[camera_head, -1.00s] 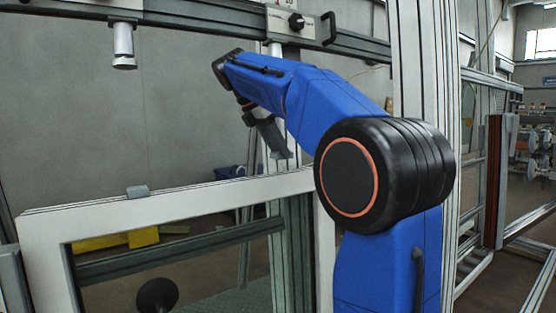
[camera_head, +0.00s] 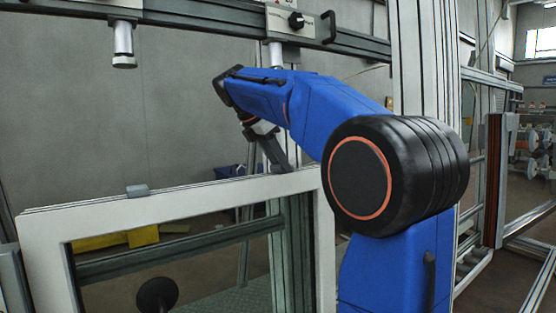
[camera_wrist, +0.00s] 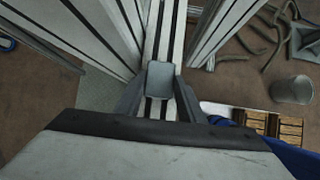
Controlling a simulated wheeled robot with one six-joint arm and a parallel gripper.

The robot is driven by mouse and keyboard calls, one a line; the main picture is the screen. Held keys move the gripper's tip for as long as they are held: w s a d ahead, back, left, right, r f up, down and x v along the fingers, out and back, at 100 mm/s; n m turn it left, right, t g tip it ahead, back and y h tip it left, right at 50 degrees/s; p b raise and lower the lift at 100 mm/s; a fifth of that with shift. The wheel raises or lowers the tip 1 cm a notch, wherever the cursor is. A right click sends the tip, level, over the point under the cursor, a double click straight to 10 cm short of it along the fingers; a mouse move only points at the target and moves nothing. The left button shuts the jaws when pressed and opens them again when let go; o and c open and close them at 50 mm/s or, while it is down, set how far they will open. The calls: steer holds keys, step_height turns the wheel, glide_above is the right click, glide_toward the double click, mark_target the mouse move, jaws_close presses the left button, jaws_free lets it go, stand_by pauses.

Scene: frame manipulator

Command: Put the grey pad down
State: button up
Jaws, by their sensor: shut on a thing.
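The grey pad (camera_wrist: 160,80) sits between the two fingers of my gripper (camera_wrist: 159,95) in the wrist view. The fingers are shut on it from both sides. White and dark rails run beneath it there. In the head view my gripper (camera_head: 282,167) points down at the top rail of the white window frame (camera_head: 200,199), near its right corner. Its tip is at or just above the rail; I cannot tell whether the pad touches. The held pad is not clearly visible in the head view.
A second grey pad (camera_head: 137,191) rests on the frame's top rail to the left. A dark beam with a metal cylinder (camera_head: 124,45) hangs above. An upright aluminium post (camera_head: 428,60) stands right of my gripper. The rail between the pad and my gripper is clear.

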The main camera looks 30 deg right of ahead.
steer(key=o, duration=1.1)
steer(key=shift+o, duration=0.2)
steer(key=shift+r, duration=0.3)
steer(key=v, duration=1.2)
steer(key=shift+r, duration=0.15)
steer(key=s+a+f+m+t+y, duration=0.1)
steer(key=s+a+f+m+y, duration=0.1)
steer(key=s+f+m, duration=0.4)
steer(key=s+a+f+m+t+y, duration=0.2)
steer(key=s+f+m, duration=0.4)
steer(key=s+f, duration=0.8)
steer(key=s+a+f+m+t+y, duration=0.1)
steer(key=s+a+f+m, duration=0.3)
steer(key=s+f, duration=0.6)
step_height(320, 180, down, 13)
steer(key=shift+s+f+m+t+y, duration=0.25)
steer(key=shift+m+y, duration=0.55)
steer(key=shift+m, duration=0.4)
steer(key=shift+a+r, duration=0.1)
steer(key=shift+a, duration=0.05)
